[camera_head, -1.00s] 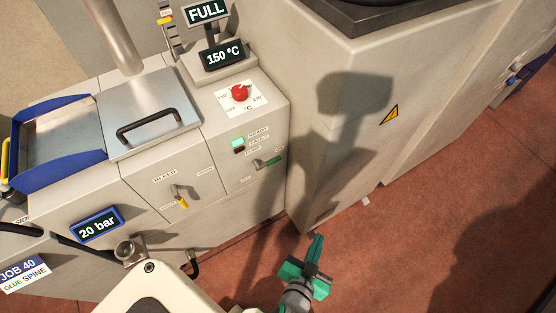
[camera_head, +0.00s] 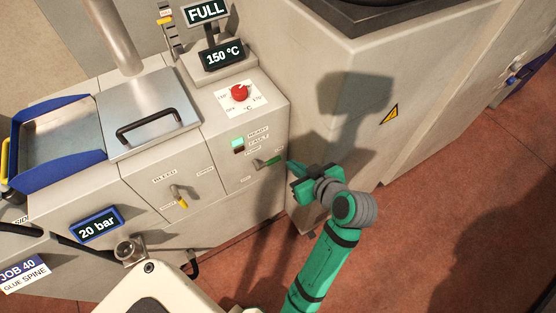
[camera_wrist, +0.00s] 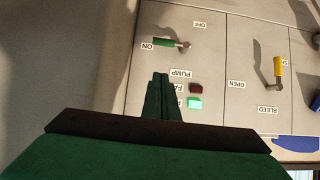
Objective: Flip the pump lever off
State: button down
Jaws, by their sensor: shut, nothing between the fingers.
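The pump lever (camera_head: 268,162) has a green handle and sits on the front panel of the grey machine (camera_head: 240,215). Its handle points right, toward the ON label. In the wrist view the green lever (camera_wrist: 164,42) points to the ON label at left, with the PUMP label below it and the OFF label above right. My gripper (camera_head: 290,164) is shut and empty, just right of the lever's handle in the head view. In the wrist view the shut fingertips (camera_wrist: 160,76) are below the lever, with a visible gap in the picture.
The yellow-tipped bleed lever (camera_head: 180,197) is left of the pump lever. Green and dark red indicator lamps (camera_head: 238,143) sit above the pump lever. A red knob (camera_head: 239,93) is on top. A large grey cabinet (camera_head: 350,130) stands right of the panel, close to my arm.

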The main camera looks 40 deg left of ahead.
jog(key=shift+r, duration=0.15)
send_over(277, 161)
jog(key=s+d, duration=0.2)
notch_tip(277, 161, down, 6)
jog(key=shift+w+a+f, duration=0.1)
jog(key=shift+w+f, duration=0.05)
jog(key=shift+f, duration=0.4)
jog(key=shift+w+a+f, duration=0.1)
jog(key=shift+w+f, duration=0.05)
jog(key=shift+f, duration=0.95)
jog(key=shift+a+f, duration=0.1)
jog(key=shift+f, duration=0.05)
jog(key=shift+s, duration=0.1)
